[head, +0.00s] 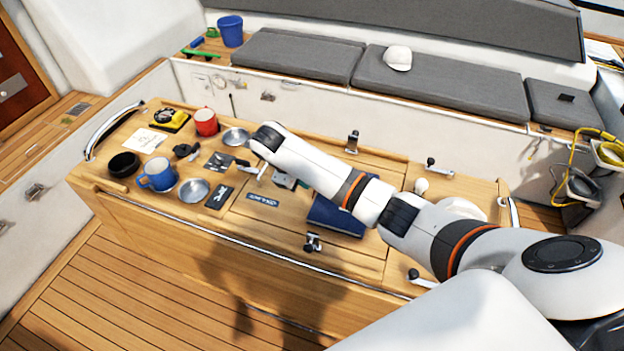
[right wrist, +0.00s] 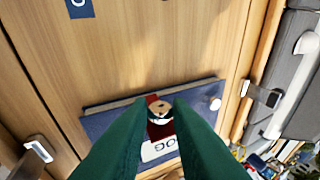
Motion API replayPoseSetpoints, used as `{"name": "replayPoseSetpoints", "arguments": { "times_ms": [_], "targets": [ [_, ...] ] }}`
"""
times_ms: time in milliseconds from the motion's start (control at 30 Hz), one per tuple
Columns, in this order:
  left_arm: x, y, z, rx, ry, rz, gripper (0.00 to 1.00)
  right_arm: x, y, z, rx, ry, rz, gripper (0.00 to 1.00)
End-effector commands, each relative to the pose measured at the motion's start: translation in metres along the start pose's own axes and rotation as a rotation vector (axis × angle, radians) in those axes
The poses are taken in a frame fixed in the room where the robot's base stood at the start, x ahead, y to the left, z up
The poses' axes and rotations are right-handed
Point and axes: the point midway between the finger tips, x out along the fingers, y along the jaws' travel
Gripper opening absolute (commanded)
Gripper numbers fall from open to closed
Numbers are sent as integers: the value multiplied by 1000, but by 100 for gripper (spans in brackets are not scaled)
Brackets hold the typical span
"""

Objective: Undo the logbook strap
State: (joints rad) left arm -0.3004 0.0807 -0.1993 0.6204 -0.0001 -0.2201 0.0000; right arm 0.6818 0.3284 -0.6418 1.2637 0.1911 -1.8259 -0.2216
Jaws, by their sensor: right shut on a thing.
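The navy logbook (head: 335,218) lies flat on the wooden cockpit table, partly covered by my right arm in the head view. In the right wrist view the logbook (right wrist: 103,121) shows a white label (right wrist: 160,149) and a dark red strap (right wrist: 158,130) across it. The green fingers of my right gripper (right wrist: 160,106) are closed in on a small tan and red piece at the strap, which looks like its tab. The fingers hide much of the strap. My left gripper is not in view.
A blue mug (head: 158,174), red mug (head: 206,122), black bowl (head: 123,164) and metal dishes stand at the table's left. A navy nameplate (head: 263,200) lies left of the logbook. Metal latches (head: 313,242) line the table edges. The wood around the logbook is mostly clear.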

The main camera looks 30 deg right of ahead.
Motion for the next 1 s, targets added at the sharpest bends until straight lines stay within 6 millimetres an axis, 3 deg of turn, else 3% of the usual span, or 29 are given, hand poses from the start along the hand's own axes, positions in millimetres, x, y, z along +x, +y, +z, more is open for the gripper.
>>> {"name": "replayPoseSetpoints", "arguments": {
  "times_ms": [233,500,800,1000],
  "targets": [
    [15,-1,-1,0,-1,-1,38,6,7,21,-85,214,-34,0],
    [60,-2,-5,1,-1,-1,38,16,12,36,-160,412,-68,0],
    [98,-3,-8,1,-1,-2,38,20,15,44,-211,545,-88,0],
    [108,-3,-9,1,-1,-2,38,19,15,44,-227,585,-92,0]
  ]
}}
